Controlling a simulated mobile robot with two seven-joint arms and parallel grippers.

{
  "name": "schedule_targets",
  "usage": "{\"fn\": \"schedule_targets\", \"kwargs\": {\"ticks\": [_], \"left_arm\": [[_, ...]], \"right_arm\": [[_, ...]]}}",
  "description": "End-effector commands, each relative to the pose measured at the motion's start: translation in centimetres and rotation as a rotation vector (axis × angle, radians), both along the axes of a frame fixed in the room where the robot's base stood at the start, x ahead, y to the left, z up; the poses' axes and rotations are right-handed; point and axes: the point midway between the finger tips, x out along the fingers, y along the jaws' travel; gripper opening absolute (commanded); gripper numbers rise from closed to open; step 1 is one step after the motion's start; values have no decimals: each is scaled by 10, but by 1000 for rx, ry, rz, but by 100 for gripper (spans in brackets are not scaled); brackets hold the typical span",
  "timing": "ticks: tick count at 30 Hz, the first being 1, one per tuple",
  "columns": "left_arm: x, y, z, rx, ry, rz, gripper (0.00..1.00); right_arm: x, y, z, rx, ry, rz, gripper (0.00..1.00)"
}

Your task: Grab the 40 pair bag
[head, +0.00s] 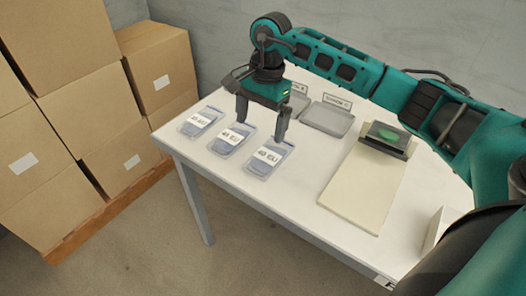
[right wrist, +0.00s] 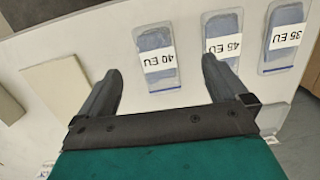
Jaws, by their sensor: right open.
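The 40 pair bag (head: 268,158) is a clear bag with dark blue contents and a white label, lying flat on the white table at the right end of a row of bags. In the right wrist view its label reads 40 EU, upside down, and the bag (right wrist: 157,42) shows between and beyond my fingertips. My right gripper (head: 261,120) is open and empty, fingers pointing down, above the table behind the bags. Its two dark fingers also show in the right wrist view (right wrist: 161,70). My left gripper is not in view.
The 45 EU bag (right wrist: 222,30) and 35 EU bag (right wrist: 285,38) lie beside it. Grey trays (head: 325,119) with label cards stand behind. A cream board (head: 362,190) with a dark, green-topped block (head: 388,138) is to the right. Cardboard boxes (head: 115,150) are stacked left of the table.

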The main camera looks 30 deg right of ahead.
Motion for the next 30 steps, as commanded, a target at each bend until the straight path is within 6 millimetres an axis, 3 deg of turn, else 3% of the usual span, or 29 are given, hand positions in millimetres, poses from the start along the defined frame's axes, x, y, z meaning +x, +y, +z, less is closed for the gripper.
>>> {"fn": "schedule_targets", "kwargs": {"ticks": [3,6,15,23,30], "left_arm": [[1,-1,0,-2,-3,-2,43],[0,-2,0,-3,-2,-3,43],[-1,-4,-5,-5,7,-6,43],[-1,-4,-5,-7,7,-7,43],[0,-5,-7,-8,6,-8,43]], "right_arm": [[4,-27,10,-106,-6,13,100],[3,-33,2,-131,-2,19,100],[3,-32,-52,-126,-2,18,100],[4,-32,-68,-125,-4,17,100],[3,-30,-102,-124,-1,17,100]]}}
